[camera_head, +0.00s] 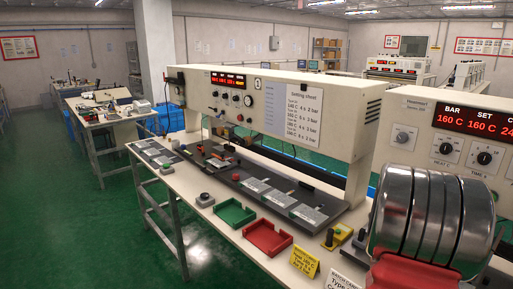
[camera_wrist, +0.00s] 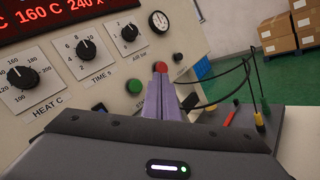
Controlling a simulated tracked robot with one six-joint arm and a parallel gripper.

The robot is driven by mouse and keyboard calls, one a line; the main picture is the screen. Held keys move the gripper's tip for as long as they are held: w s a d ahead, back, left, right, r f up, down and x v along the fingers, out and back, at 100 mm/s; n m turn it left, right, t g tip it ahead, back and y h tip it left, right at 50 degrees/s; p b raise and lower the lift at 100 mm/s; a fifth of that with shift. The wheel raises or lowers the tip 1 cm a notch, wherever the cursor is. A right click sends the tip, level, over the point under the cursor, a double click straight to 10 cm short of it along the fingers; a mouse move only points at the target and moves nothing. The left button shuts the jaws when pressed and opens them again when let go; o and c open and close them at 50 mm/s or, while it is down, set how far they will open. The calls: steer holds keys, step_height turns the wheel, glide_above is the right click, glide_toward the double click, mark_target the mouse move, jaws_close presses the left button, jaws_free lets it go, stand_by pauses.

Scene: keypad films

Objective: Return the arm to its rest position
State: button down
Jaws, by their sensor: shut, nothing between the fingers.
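In the wrist view, my gripper (camera_wrist: 161,82) shows as two narrow purple-grey fingers side by side. They are shut with nothing between them. Their tips point at the front panel of a cream machine (camera_wrist: 205,42) and lie just below a red button (camera_wrist: 160,67) in the picture. I cannot tell whether the tips touch the button. The dark gripper body, with a lit white bar and green light, fills the bottom of the wrist view. I cannot make out the gripper in the head view.
The wrist view shows knobs, a gauge (camera_wrist: 159,21), a green button (camera_wrist: 134,84) and hanging cables (camera_wrist: 225,90). In the head view, a long workbench machine (camera_head: 275,105) stands behind green (camera_head: 235,226) and red (camera_head: 268,251) trays. Green floor lies open at left.

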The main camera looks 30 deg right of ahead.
steer(key=s+a+f+m+y, duration=0.4)
steer(key=a+f+y, duration=0.15)
steer(key=f, duration=0.45)
steer(key=w+a+f+m+t+y, duration=0.1)
steer(key=w+a+f+t+y, duration=0.1)
steer(key=a, duration=0.4)
steer(key=w+a+f+m+t+y, duration=0.1)
steer(key=w+a+f+t+y, duration=0.15)
steer(key=a, duration=0.45)
steer(key=w+a+m+t+y, duration=0.1)
steer(key=w+a+t+y, duration=0.15)
steer(key=w+a, duration=0.65)
steer(key=w+a+m+t+y, duration=0.1)
steer(key=w+a+t, duration=0.25)
steer(key=a, duration=1.15)
steer(key=a+r+n+t+y, duration=0.1)
steer(key=a+r+n+t, duration=0.1)
steer(key=a, duration=0.8)
steer(key=w+a+r+n+t+y, duration=0.1)
steer(key=a+r+t+y, duration=0.1)
steer(key=a, duration=0.8)
steer(key=shift+w+r+n+t, duration=0.3)
steer(key=shift+r+n+t, duration=0.1)
steer(key=shift+r+t, duration=0.45)
